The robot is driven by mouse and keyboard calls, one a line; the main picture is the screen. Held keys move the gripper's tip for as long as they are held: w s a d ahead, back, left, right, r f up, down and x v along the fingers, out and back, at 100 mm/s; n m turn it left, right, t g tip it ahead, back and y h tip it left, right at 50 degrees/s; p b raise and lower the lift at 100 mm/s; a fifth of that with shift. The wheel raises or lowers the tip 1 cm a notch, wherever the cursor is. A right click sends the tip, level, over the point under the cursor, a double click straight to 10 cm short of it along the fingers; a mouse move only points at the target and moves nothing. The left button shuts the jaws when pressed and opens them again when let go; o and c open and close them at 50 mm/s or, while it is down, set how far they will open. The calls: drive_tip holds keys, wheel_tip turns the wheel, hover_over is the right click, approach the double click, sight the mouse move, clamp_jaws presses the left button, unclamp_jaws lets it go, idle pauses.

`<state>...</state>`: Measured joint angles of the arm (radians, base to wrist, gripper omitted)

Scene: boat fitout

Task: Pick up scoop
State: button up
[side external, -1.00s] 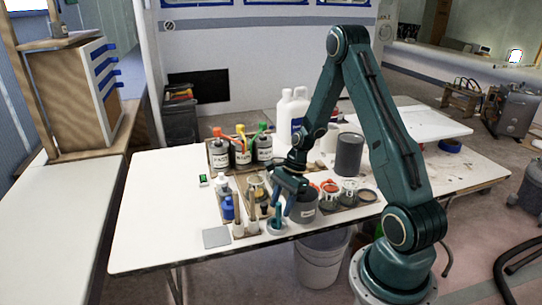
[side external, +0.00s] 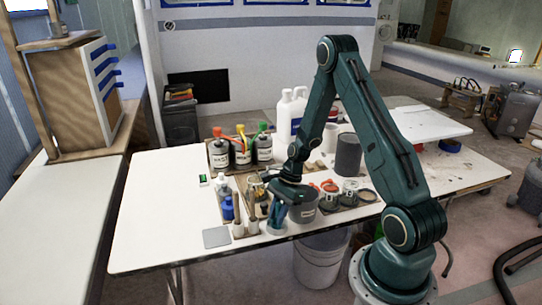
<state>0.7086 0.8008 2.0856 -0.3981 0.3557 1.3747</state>
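I cannot clearly make out the scoop; it may be hidden behind my gripper or among the small tools. My gripper (side external: 278,211) points down at the front of the work table, just left of a grey tub (side external: 303,211). Its fingertips are over or in front of a small pale cup (side external: 276,229), and blue-green shapes overlap there. Whether the fingers are open, or hold anything, is too small to tell.
Brush-like tools and a blue bottle (side external: 227,208) stand close left of my gripper. Several bottles with coloured caps (side external: 243,152) stand behind. A dark grey can (side external: 348,155) and white jugs (side external: 298,112) are further back. The table's left part (side external: 160,210) is clear.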

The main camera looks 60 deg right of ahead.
clamp_jaws()
drive_tip(key=shift+r, duration=0.25)
wheel_tip(320, 180, up, 20)
drive_tip(key=shift+f, duration=0.2)
idle(0.5)
idle(0.4)
